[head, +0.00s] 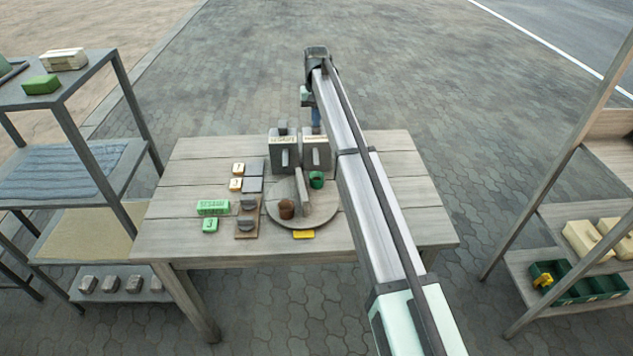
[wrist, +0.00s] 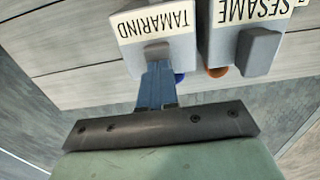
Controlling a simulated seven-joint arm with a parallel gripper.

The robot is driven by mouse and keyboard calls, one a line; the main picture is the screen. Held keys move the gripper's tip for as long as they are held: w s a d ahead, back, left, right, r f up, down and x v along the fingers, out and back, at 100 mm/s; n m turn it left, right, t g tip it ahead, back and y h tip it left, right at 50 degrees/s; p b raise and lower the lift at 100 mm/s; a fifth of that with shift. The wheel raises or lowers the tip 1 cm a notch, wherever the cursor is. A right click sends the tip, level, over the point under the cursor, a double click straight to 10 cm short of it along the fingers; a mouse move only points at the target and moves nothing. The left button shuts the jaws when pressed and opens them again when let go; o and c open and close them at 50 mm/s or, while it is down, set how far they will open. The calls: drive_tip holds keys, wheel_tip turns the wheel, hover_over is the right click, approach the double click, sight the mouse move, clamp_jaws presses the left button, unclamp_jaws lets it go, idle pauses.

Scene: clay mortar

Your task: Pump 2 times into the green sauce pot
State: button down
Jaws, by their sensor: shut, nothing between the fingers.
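Two grey dispensers stand side by side at the back of the table. The left one, labelled SESAME (head: 275,158), shows a raised grey knob in the wrist view (wrist: 258,52). The right one (head: 317,158) reads TAMARIND in the wrist view (wrist: 130,45). My gripper (head: 316,128) is shut and empty above the right dispenser. In the wrist view its blue fingertips (wrist: 157,62) overlap that dispenser's grey knob; I cannot tell whether they touch. The green sauce pot (head: 317,180) sits on a round turntable (head: 278,217), in front of the TAMARIND dispenser. A brown pot (head: 286,209) sits nearer the front.
An upright grey piece (head: 302,192) stands on the turntable. A yellow block (head: 304,234) lies at its front edge. Green cards (head: 213,207), numbered tiles and grey knobs (head: 246,224) lie to the left. Shelves flank the table. My arm covers part of the table's right side.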

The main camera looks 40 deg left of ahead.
drive_tip(key=shift+r, duration=1.4)
drive_tip(key=shift+f, duration=1.6)
idle(0.4)
drive_tip(key=shift+r, duration=1.6)
drive_tip(key=shift+r, duration=0.1)
